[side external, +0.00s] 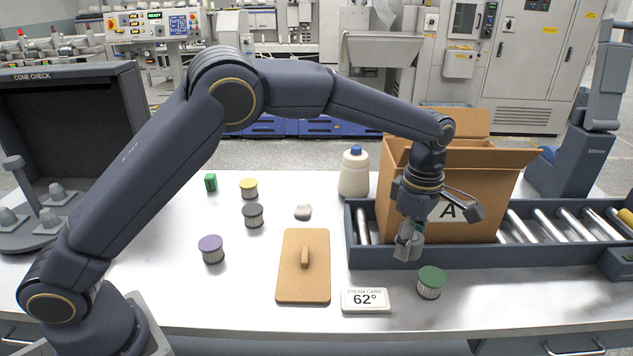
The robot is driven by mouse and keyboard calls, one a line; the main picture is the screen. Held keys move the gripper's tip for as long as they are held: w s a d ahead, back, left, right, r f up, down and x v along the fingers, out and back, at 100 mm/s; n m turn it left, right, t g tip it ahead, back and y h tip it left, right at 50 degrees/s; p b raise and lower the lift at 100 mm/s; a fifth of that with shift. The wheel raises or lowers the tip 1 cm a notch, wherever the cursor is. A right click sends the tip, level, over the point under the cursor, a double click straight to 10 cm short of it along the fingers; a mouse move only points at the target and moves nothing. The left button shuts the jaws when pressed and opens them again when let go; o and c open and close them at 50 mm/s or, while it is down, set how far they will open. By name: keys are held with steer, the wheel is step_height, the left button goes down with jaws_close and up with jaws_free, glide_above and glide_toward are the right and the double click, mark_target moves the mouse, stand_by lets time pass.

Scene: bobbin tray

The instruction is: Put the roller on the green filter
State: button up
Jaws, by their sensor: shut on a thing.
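The green filter (431,283), a short pleated cylinder with a green top, stands upright on the white table at the front right. My gripper (408,250) points down in front of the cardboard box, above and left of the green filter and apart from it. Its fingers are shut on a small greyish piece, which I take to be the roller (404,246). The fingers hide most of that piece, so its full shape is unclear.
Filters with purple (211,249), black (253,215) and yellow (249,188) tops stand at left. A brown board with a handle (304,280) and a card reading 62° (365,301) lie in front. The open box (470,190) sits on a roller conveyor (385,257) behind my gripper.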

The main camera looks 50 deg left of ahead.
glide_above(432, 276)
steer(key=f, duration=0.6)
steer(key=shift+s+a+f, duration=0.2)
steer(key=shift+s+f, duration=0.15)
steer(key=shift+w+d+f, duration=0.1)
steer(key=shift+w+f, duration=0.3)
steer(key=shift+f, duration=1.65)
steer(key=shift+f, duration=0.1)
steer(key=o, duration=1.2)
steer(key=shift+r, duration=3.85)
